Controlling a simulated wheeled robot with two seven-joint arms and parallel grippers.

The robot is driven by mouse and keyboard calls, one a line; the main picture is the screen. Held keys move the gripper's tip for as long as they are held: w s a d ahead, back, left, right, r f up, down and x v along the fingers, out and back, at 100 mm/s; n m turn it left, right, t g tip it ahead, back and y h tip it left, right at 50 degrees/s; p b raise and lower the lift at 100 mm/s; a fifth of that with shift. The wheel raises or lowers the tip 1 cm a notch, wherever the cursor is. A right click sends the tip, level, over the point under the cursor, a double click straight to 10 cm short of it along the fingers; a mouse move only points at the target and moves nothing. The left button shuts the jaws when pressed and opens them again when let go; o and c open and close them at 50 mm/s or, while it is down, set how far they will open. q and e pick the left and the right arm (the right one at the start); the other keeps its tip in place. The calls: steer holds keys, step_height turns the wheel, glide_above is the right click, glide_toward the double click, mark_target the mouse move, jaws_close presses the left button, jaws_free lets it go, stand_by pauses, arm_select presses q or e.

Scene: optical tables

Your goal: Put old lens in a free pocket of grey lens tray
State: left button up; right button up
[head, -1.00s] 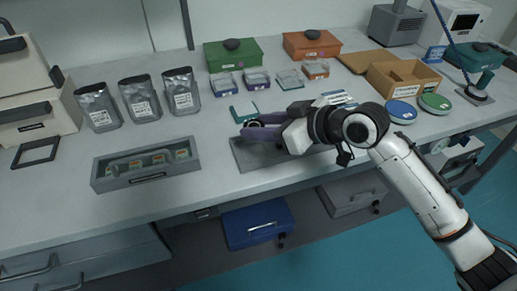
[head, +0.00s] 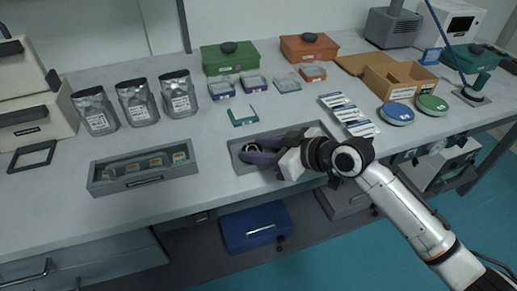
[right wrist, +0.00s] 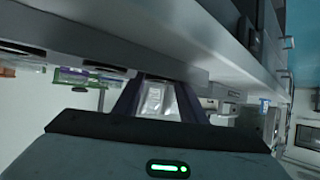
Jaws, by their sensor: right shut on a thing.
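My right gripper (head: 256,154), with purple fingers, is shut on the old lens (head: 251,147), a small dark ring with a pale middle. It holds the lens over the left part of the grey lens tray (head: 235,161). The gripper and forearm cover much of the tray, so most of its pockets are hidden. I cannot tell whether the lens touches the tray. My left gripper is out of view.
A grey case (head: 145,183) with several small coloured pieces lies to the left. A teal bracket (head: 243,117) lies just behind the tray. White-blue packets (head: 349,114) and round tins (head: 397,113) are to the right. Silver pouches (head: 137,102) stand at the back left.

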steer(key=o, duration=0.8)
steer(key=shift+s+f, duration=0.1)
steer(key=shift+f, duration=0.25)
steer(key=shift+c, duration=0.2)
steer(key=shift+f, duration=0.15)
steer(key=shift+s+f, duration=0.1)
steer(key=shift+r, duration=0.2)
steer(key=r+v, duration=0.1)
steer(key=v, duration=1.1)
steer(key=shift+r, duration=0.1)
